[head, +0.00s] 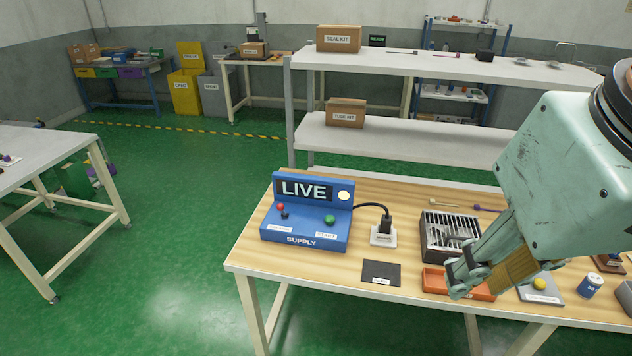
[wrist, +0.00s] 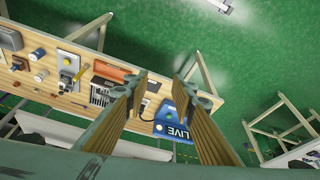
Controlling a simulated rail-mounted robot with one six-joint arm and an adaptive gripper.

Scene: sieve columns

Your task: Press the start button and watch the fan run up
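The blue supply box (head: 305,230) stands at the left of the wooden bench, its panel reading LIVE beside a pale lit lamp (head: 344,196). The green start button (head: 329,220) is on its sloped top, above a label that seems to read START. The box also shows upside down in the wrist view (wrist: 172,120). A dark slatted unit (head: 440,248), apparently the fan, stands right of it; I cannot tell whether it turns. My gripper (head: 462,276) is open and empty, above the bench right of the supply box. Its spread fingers also show in the wrist view (wrist: 164,78).
A black plug sits in a white socket block (head: 383,237) beside the box. A red control (head: 281,207) is on the box's left. A dark mat (head: 381,273), an orange tray (head: 481,292) and a yellow button on a grey plate (head: 540,284) lie along the front. A shelf (head: 420,137) stands behind.

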